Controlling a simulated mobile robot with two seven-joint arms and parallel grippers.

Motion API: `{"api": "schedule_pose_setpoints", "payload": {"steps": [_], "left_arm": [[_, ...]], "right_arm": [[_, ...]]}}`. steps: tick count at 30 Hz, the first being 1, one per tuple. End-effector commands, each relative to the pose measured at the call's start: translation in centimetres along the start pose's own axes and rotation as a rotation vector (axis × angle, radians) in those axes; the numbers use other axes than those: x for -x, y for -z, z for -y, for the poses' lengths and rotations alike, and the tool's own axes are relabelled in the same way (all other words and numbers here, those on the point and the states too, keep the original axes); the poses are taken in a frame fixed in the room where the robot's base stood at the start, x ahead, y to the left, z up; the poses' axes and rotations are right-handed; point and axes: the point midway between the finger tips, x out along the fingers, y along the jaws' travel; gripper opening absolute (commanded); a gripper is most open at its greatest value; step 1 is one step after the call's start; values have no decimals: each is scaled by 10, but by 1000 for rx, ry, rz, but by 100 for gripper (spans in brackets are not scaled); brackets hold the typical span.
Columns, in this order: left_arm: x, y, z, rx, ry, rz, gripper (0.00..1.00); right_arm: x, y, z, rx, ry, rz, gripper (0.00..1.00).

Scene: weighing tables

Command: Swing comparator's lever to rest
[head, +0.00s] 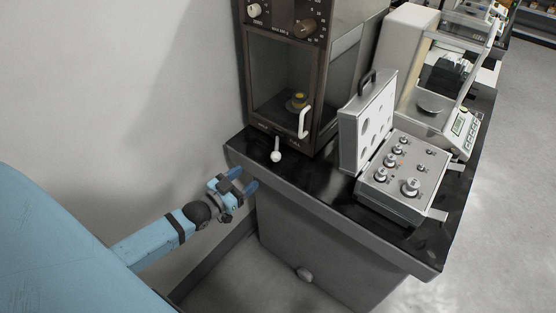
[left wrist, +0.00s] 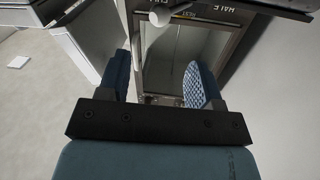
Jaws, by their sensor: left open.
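The comparator (head: 284,130) is a tall dark brown cabinet with a glass front and a white door handle (head: 304,122). Its lever (head: 276,156) sticks out below the front and ends in a white ball knob. In the left wrist view the lever's pale knob (left wrist: 159,19) is at the top, beside lettering that reads REST and HALF. My left gripper (head: 245,180) is open and empty, in front of the table's left corner, below and left of the knob. In the left wrist view its blue fingers (left wrist: 160,78) are apart, with the knob beyond them. My right gripper is not in view.
The black tabletop (head: 318,170) also bears an open grey case of weights (head: 402,208) and a white balance (head: 411,100). A plain wall is on the left. The floor in front is open.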

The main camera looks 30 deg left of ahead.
Motion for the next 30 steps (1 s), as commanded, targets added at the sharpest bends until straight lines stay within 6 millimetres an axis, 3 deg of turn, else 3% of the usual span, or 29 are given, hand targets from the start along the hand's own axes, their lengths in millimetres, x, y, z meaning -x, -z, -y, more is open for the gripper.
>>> {"api": "schedule_pose_setpoints", "payload": {"steps": [9,15,28,29,30], "left_arm": [[-70,0,0,0,1,-2,59],[-98,0,0,1,0,1,59],[-109,-1,-1,1,-1,2,59],[-109,-1,-1,1,-1,2,57],[-109,-1,-1,1,-1,2,48]], "right_arm": [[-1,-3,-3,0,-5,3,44],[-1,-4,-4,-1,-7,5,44],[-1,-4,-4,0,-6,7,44],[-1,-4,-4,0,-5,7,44],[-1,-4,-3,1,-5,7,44]]}}
